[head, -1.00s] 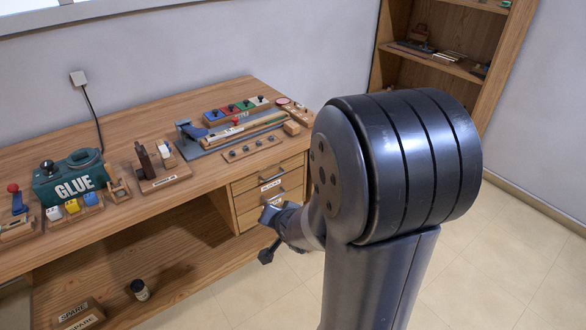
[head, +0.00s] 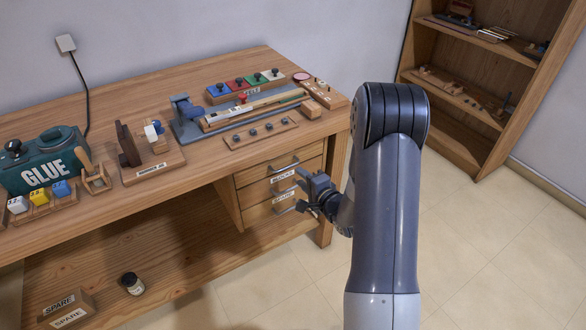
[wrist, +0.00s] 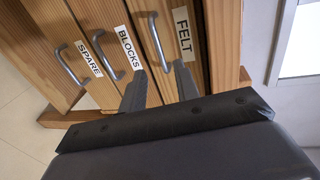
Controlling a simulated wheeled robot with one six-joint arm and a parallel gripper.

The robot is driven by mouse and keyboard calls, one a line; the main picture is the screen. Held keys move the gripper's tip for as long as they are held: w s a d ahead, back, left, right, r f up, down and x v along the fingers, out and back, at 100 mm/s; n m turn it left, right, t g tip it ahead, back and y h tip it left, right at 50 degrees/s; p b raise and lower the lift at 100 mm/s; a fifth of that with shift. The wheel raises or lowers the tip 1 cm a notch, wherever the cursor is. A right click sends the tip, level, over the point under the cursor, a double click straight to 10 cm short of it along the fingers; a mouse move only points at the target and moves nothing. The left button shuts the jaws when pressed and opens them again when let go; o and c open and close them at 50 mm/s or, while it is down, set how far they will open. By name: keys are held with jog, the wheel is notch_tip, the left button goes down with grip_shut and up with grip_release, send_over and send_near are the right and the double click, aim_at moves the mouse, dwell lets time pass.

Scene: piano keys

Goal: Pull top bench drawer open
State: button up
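The bench has a stack of drawers under its right end. The top drawer (head: 306,158) has a metal bar handle (head: 284,165). In the wrist view its front is labelled FELT (wrist: 184,36), and its handle (wrist: 155,40) stands ahead of the gap between my fingertips. The BLOCKS drawer (wrist: 108,25) and SPARE drawer lie below it, each with its own handle. My gripper (wrist: 161,78) is open and empty, close in front of the drawers; contact with the handle cannot be told. In the head view my gripper (head: 308,190) is beside the lower drawer fronts. All drawers look shut.
The wooden bench top (head: 200,190) overhangs the drawers and holds a glue machine (head: 50,165), blocks and tools. A shelf unit (head: 500,100) stands at the back right. The floor (head: 470,230) right of the bench is clear.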

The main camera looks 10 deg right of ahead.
jog(key=x, duration=0.7)
jog(key=shift+w, duration=0.1)
jog(key=shift+c, duration=0.4)
grip_shut()
